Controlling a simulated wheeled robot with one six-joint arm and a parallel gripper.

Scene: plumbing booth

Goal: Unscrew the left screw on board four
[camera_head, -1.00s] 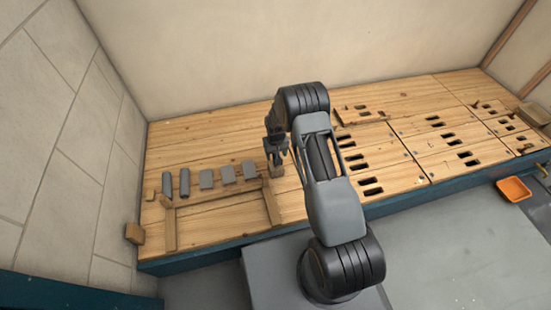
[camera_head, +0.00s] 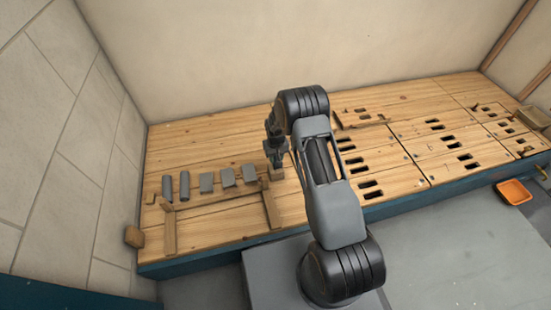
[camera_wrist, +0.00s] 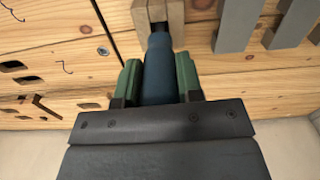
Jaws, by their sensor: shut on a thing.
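My gripper (camera_head: 275,157) is over the wooden platform, left of its middle. In the wrist view its two green fingers (camera_wrist: 159,77) are shut on a dark blue handle (camera_wrist: 158,64), probably a screwdriver's. The handle's far end meets a small wooden block (camera_wrist: 178,14) with a dark opening; the tip is hidden. The block also shows under my gripper in the head view (camera_head: 277,173). The slotted boards (camera_head: 410,148) lie to the right, apart from my gripper. Small dots on them may be screws. I cannot tell which board is four.
Several grey pieces (camera_head: 206,182) lie in a row on the left. A wooden frame (camera_head: 218,204) stands in front of them. A back wall (camera_head: 220,60) rises behind the platform. An orange tray (camera_head: 514,191) is on the floor at right.

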